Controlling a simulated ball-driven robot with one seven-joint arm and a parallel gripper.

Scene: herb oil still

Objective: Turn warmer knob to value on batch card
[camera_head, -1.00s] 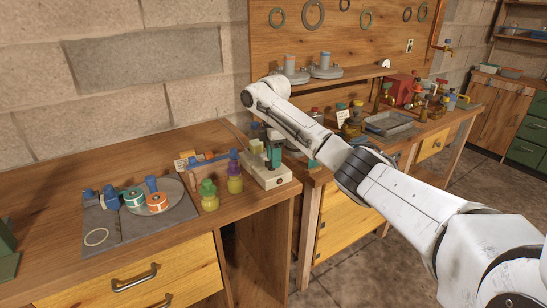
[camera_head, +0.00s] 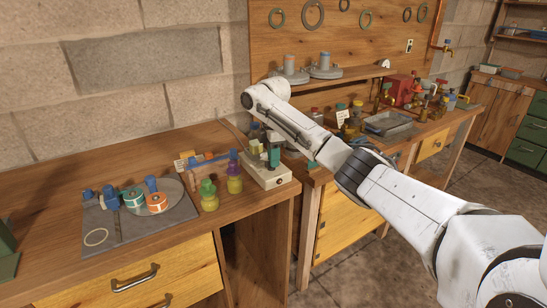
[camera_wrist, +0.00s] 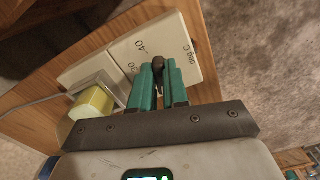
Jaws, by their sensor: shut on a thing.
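The warmer (camera_head: 268,178) is a cream box at the right end of the near wooden bench. The wrist view shows its pale top (camera_wrist: 135,55) with a printed scale; "40" and "deg C" are readable. My gripper (camera_wrist: 158,82) has green fingers closed on the black warmer knob (camera_wrist: 158,63). It also shows in the head view (camera_head: 273,158), over the warmer. The fingers hide much of the knob, and I cannot tell which value it points to.
A yellow-capped thing (camera_wrist: 93,102) sits close beside my fingers. Green (camera_head: 208,196) and purple-topped (camera_head: 234,176) bottles stand just left of the warmer. A grey mat (camera_head: 130,232) holds tape-like rolls. The warmer stands near the bench's right edge.

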